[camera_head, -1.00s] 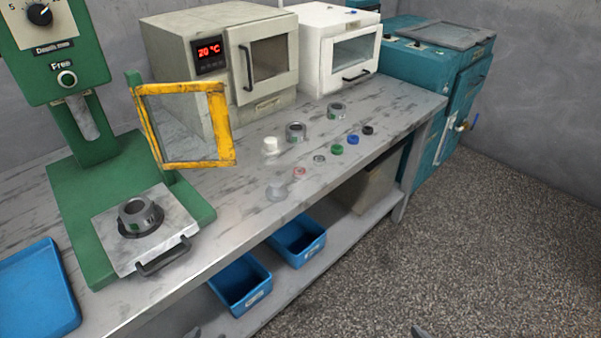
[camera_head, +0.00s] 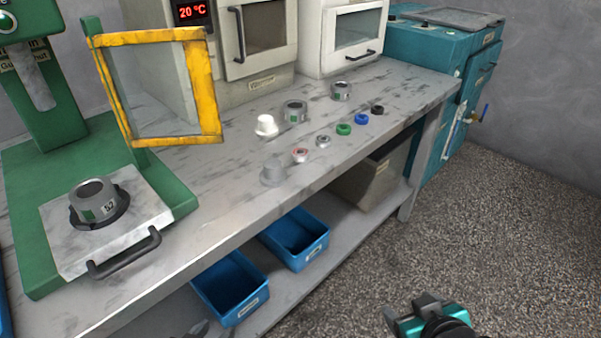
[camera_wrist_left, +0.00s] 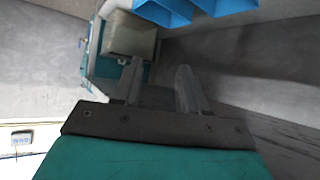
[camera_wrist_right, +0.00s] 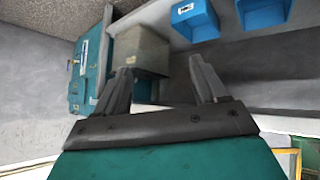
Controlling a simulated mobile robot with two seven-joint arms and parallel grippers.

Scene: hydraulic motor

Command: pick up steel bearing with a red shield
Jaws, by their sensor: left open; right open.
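The steel bearing with a red shield (camera_head: 300,155) is a small ring lying on the workbench, in the row of small parts near its front edge. It is beside a grey cone-shaped part and a plain steel bearing (camera_head: 323,141). My right gripper (camera_head: 408,309) is at the bottom right of the head view, in front of the bench and away from the bearing; it is open and empty in the right wrist view (camera_wrist_right: 161,78). My left gripper (camera_head: 197,331) barely shows at the bottom edge; it is open and empty in the left wrist view (camera_wrist_left: 158,80). Neither wrist view shows the bearing.
Green (camera_head: 344,129), blue (camera_head: 362,119) and black (camera_head: 377,109) rings continue the row. A white part (camera_head: 266,126), a grey cone (camera_head: 273,172) and grey cylinders (camera_head: 295,111) stand nearby. A green press with a yellow-framed guard (camera_head: 209,88) is left. Blue bins (camera_head: 262,294) sit below.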

